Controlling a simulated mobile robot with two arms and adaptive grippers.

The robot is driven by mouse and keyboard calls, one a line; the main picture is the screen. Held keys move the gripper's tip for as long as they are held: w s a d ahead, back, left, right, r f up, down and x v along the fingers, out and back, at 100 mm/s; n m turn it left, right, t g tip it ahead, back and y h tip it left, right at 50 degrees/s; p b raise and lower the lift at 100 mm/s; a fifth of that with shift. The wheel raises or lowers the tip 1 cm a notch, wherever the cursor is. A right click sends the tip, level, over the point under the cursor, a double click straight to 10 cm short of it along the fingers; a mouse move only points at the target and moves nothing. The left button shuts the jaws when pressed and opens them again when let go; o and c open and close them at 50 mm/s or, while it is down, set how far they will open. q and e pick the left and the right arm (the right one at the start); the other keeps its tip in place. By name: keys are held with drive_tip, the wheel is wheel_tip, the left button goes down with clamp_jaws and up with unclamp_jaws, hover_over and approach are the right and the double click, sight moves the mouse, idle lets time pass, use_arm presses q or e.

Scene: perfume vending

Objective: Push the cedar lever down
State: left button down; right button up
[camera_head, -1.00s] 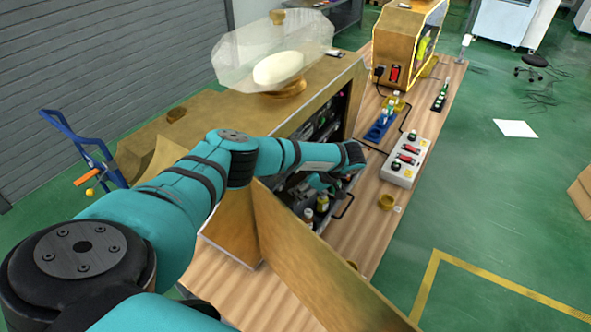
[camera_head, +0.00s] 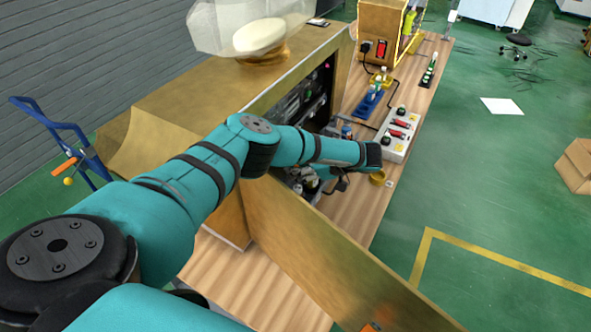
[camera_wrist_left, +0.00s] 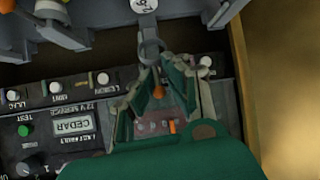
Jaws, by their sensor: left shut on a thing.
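My left gripper (camera_wrist_left: 155,82) shows in the left wrist view with its two green-grey fingers closed around a grey lever-like part (camera_wrist_left: 150,48). A round white tag (camera_wrist_left: 143,5) sits above that part; I cannot read a name on it. A small orange tip (camera_wrist_left: 158,92) shows between the fingers. In the head view the gripper (camera_head: 340,183) is at the opened machine (camera_head: 285,95), mostly hidden by my wrist. My right gripper is not in view.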

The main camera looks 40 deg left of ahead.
use_arm(q)
drive_tip(key=shift+w+r, duration=0.2)
drive_tip(key=shift+w, duration=0.05)
drive_tip(key=c, duration=1.5)
unclamp_jaws()
drive_tip(key=shift+w+f, duration=0.1)
drive_tip(key=shift+f, duration=0.05)
drive_tip(key=shift+d, duration=0.15)
drive_tip(key=v, duration=1.2)
drive_tip(key=shift+f, duration=0.1)
drive_tip(key=shift+d, duration=0.15)
